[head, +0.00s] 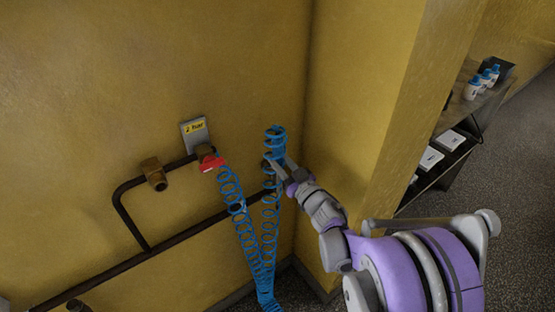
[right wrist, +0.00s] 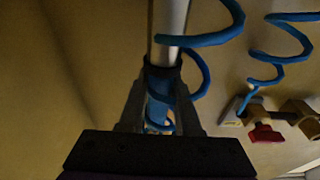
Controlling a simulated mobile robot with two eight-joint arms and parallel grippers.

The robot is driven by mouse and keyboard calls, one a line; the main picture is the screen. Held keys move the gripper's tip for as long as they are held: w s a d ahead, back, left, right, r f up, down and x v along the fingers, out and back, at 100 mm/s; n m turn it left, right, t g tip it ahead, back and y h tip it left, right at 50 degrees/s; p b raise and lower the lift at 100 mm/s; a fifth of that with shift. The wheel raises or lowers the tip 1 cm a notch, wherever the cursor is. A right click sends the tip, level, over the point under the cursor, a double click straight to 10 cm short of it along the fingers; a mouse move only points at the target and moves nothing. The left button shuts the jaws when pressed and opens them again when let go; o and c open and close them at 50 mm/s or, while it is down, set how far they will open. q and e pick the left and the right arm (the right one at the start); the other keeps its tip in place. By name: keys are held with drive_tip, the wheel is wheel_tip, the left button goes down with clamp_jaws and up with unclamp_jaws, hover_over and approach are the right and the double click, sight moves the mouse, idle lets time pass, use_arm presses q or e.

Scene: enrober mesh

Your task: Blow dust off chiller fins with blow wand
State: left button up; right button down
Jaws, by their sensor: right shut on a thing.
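My right gripper (head: 275,168) is in front of the yellow wall, near the corner. It is shut on the blow wand, which shows in the right wrist view as a silver tube (right wrist: 171,22) with a dark collar and a blue grip between the fingers (right wrist: 160,98). A coiled blue hose (head: 246,232) hangs in a long loop from the red-handled valve (head: 211,162) and comes back up to my right gripper. In the head view the wand is mostly hidden by coils and fingers. I see no chiller fins. My left gripper is not in view.
Dark pipes (head: 170,240) run along the wall, with a brass fitting (head: 153,173) and a small sign (head: 194,129) reading what looks like "2 bar". A wall edge (head: 385,120) stands right of my gripper. Beyond it is a shelf (head: 455,125) with white bottles (head: 474,88).

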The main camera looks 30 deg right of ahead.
drive_tip(key=shift+r, duration=0.15)
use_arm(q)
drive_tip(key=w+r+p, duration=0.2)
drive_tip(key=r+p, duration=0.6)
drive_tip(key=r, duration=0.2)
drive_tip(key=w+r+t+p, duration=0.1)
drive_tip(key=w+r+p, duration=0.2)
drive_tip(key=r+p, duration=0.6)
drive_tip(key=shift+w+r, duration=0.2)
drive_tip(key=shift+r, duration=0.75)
use_arm(e)
wheel_tip(320, 180, up, 52)
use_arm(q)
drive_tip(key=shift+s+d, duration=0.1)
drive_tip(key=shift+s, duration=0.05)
